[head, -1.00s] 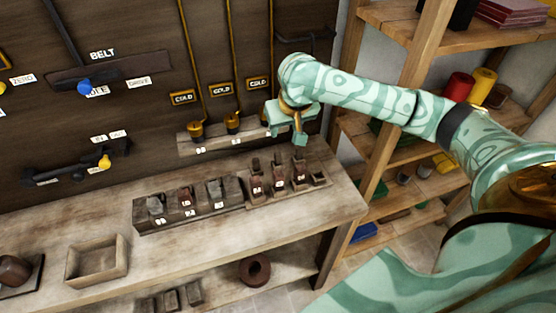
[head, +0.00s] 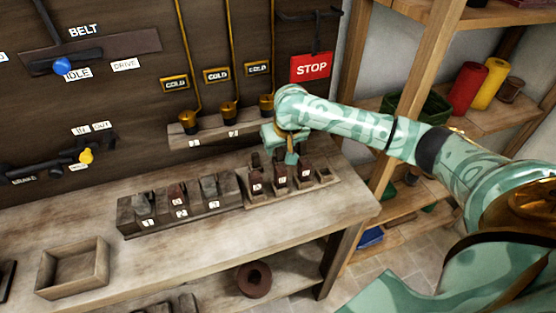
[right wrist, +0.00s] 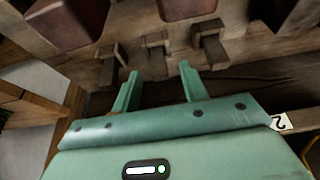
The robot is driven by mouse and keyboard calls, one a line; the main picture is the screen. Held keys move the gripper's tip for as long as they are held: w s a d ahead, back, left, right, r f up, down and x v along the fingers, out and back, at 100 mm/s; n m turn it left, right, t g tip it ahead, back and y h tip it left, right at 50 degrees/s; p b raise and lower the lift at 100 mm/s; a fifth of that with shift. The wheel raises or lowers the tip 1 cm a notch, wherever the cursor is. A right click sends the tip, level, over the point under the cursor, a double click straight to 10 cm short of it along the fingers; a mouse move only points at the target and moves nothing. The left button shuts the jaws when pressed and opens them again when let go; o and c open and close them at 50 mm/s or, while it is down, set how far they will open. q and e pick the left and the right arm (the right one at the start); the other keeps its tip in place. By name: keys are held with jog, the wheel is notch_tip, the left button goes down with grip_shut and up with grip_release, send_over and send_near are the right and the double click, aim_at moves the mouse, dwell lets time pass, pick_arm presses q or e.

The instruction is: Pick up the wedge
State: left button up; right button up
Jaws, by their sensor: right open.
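I cannot tell for sure which piece is the wedge. Several dark pieces stand in two wooden racks on the bench. The right rack (head: 251,203) holds reddish-brown labelled pieces, among them a left one (head: 257,183) and a right one (head: 307,170). The left rack (head: 128,224) holds grey and reddish pieces, such as a grey one (head: 209,186). My right gripper (head: 284,150) is open above the back of the right rack. In the right wrist view its fingers (right wrist: 158,86) are apart with nothing between them; a reddish block (right wrist: 186,8) lies beyond. My left gripper is out of view.
A shelf (head: 189,139) with brass spouts (head: 229,109) runs behind the racks. A red STOP sign (head: 311,68) hangs on the wall. An open wooden box (head: 72,268) stands on the left of the bench. A shelving post (head: 418,70) rises at the right, near my arm.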

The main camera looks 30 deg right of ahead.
jog(key=shift+w+f, duration=0.15)
jog(key=shift+f, duration=0.15)
jog(key=shift+r, duration=0.1)
grip_shut()
